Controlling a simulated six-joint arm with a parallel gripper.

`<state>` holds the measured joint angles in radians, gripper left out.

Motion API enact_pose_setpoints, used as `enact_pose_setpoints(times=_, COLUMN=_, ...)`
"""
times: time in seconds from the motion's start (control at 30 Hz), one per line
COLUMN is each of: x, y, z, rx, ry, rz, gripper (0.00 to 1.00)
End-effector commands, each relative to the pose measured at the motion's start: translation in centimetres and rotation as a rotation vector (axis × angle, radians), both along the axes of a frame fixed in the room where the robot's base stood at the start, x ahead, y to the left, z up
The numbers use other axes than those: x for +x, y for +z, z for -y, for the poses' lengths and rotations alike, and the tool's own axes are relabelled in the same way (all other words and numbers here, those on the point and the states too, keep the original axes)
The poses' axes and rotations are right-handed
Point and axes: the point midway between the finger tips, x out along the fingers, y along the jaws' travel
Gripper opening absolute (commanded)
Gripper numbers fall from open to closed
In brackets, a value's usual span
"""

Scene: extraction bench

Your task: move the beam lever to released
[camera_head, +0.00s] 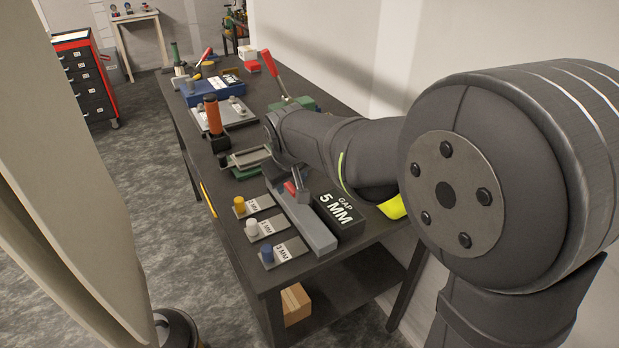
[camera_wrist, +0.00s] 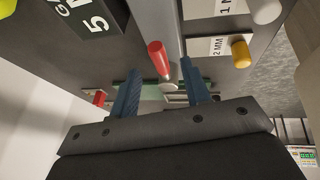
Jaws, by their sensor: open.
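The beam lever appears to be the short red handle (camera_wrist: 158,60) with a pale round end, seen in the wrist view. It also shows as a small red piece (camera_head: 291,188) on the long grey beam (camera_head: 312,229) in the head view. My gripper (camera_wrist: 160,68) is open, with two blue fingers either side of the handle in the picture. I cannot tell whether either finger touches it. In the head view my arm hides part of the bench behind the beam.
A black "GAP 5 MM" block (camera_head: 338,209) stands right of the beam. Gauge plates with yellow (camera_head: 239,204), white (camera_head: 252,227) and blue (camera_head: 267,252) knobs lie left of it. Farther back are an orange-handled tool (camera_head: 212,113) and a long red-handled lever (camera_head: 265,70).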

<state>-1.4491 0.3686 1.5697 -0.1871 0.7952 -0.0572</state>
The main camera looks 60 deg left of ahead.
Motion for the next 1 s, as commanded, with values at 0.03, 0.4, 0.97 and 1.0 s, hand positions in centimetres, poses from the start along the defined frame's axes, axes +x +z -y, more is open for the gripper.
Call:
enact_pose_setpoints(times=0.03, x=0.2, y=-0.7, z=-0.3, rx=-0.003, ry=-0.001, rz=0.0, gripper=0.43)
enact_pose_setpoints(times=0.4, x=0.5, y=-2.3, z=-1.0, rx=0.001, ry=0.0, rz=0.0, gripper=0.43)
enact_pose_setpoints(times=0.97, x=0.5, y=-2.3, z=-1.0, rx=0.001, ry=0.001, rz=-0.001, gripper=0.0)
enact_pose_setpoints(times=1.0, x=0.5, y=-2.3, z=-1.0, rx=0.0, ry=0.005, rz=0.0, gripper=0.0)
